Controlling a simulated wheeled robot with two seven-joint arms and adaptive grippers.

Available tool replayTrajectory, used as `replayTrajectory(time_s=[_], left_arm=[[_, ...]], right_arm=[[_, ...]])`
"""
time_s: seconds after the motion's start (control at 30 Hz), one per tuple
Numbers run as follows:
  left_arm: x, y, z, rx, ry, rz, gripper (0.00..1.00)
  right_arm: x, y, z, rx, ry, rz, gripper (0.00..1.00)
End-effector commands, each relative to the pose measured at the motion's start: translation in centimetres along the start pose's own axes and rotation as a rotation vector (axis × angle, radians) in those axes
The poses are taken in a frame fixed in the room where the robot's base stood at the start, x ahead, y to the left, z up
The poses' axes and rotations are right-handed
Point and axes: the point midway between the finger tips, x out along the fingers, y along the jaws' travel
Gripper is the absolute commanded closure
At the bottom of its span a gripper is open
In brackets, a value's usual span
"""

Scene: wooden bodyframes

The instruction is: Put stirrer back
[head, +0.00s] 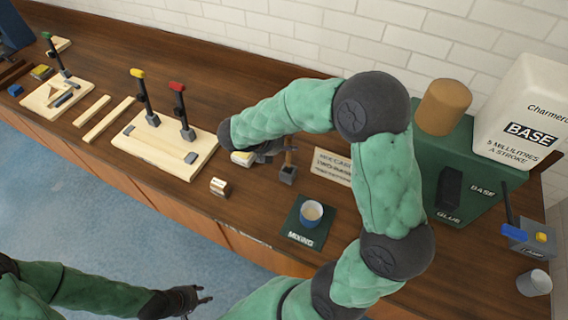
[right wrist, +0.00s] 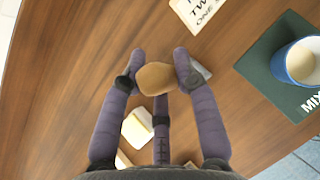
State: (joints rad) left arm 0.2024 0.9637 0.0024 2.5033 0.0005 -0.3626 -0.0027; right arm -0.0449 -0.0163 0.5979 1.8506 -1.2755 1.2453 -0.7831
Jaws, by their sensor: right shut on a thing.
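The stirrer (head: 289,157) is a wooden stick with a rounded tan top, standing about upright at the small grey holder (head: 287,175). I cannot tell how deep it sits in the holder. My right gripper (head: 280,149) reaches in from the left and is shut on the stirrer's upper part. In the right wrist view the tan top (right wrist: 155,78) sits between the two fingertips (right wrist: 159,65), and a grey corner of the holder (right wrist: 203,71) shows beside them. My left gripper (head: 196,297) is empty, fingers apart, low over the floor in front of the bench.
A blue cup (head: 311,212) stands on the green mixing mat (head: 294,234), right of the holder. A label card (head: 333,166) lies just right of the holder. A small wood and metal block (head: 220,187) is to the left. Clamped boards (head: 160,155) lie further left; a green glue dispenser (head: 430,190) stands right.

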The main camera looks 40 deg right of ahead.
Motion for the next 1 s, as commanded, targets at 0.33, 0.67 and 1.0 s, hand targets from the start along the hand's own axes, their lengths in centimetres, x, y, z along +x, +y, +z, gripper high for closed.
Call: replayTrajectory(time_s=[0.33, 0.67, 1.0], left_arm=[[0.9, -0.3, 0.0, 0.0, 0.0, 0.0, 0.6], [1.5, -0.5, -0.1, 0.0, 0.0, 0.0, 0.6], [1.7, -0.6, -0.1, 0.0, 0.0, 0.0, 0.6]], right_arm=[[2.8, 0.0, -2.8, -0.001, -0.001, -0.001, 0.93], [5.1, 0.1, -5.1, 0.001, -0.001, 0.0, 0.93], [5.3, 0.0, -5.3, 0.0, -0.001, 0.0, 0.61]])
